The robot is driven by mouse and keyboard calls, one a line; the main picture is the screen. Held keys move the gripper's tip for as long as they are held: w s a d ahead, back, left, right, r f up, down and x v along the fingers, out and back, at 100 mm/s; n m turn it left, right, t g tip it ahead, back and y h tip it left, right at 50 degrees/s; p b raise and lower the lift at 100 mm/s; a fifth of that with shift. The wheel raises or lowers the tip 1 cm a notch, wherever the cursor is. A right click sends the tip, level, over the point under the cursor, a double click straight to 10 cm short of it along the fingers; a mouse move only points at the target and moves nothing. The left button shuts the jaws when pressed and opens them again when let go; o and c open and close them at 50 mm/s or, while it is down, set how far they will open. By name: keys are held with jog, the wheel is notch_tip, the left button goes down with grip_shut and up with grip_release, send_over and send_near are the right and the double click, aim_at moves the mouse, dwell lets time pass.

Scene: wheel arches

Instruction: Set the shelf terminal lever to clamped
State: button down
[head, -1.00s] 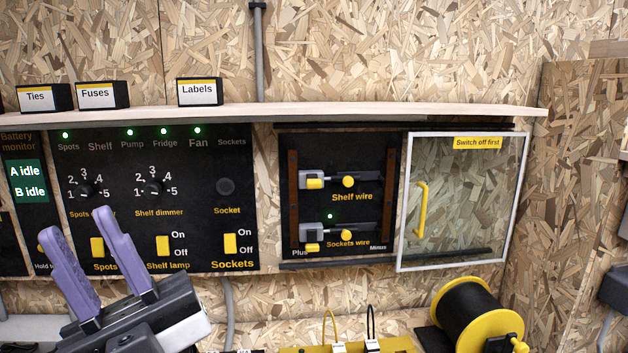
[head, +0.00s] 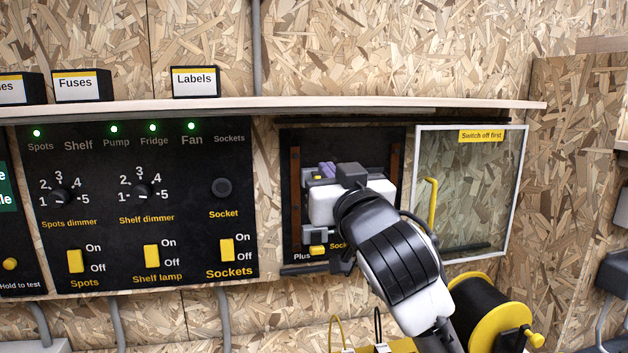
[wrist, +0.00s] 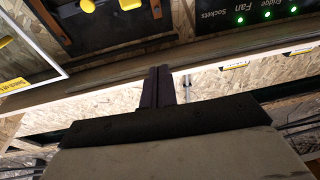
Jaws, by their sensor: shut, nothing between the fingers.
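The shelf terminal, a grey block with a yellow lever, is in the upper row of the black terminal panel (head: 283,150). My gripper (head: 327,170) covers most of it in the head view. In the wrist view, which is upside down, its yellow lever (wrist: 130,4) shows at the top edge with a yellow knob (wrist: 87,6) to its left. I cannot tell the lever's setting. My purple fingers (wrist: 159,75) are together and hold nothing. In the wrist view a gap shows between them and the lever. The sockets terminal (head: 318,240) is below, partly hidden.
A glass door (head: 470,190) with a yellow handle (head: 432,203) stands right of the panel. A shelf board (head: 280,104) runs above. Left is the switch panel (head: 110,210); no lamp is lit over "Shelf". A yellow cable reel (head: 500,315) sits low at the right.

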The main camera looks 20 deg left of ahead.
jog(key=shift+w+d+f+m+h, duration=0.2)
jog(key=shift+w+d+m+h, duration=0.15)
jog(key=shift+d, duration=0.2)
jog(key=shift+w+d+f+m+h, duration=0.15)
jog(key=shift+w+d+h, duration=0.1)
jog(key=shift+d+h, duration=0.25)
jog(key=w+a+f+p, duration=0.2)
jog(key=w+a, duration=0.4)
jog(key=w, duration=0.3)
jog(key=shift+w+a+f+p, duration=0.15)
jog(key=shift+f+p, duration=0.25)
jog(key=shift+p, duration=0.5)
jog(key=shift+f, duration=0.1)
jog(key=shift+f+b, duration=0.25)
jog(key=shift+b, duration=0.55)
jog(key=shift+f+t+y+b, duration=0.15)
jog(key=shift+t+y+b, duration=0.1)
jog(key=shift+t+b, duration=0.2)
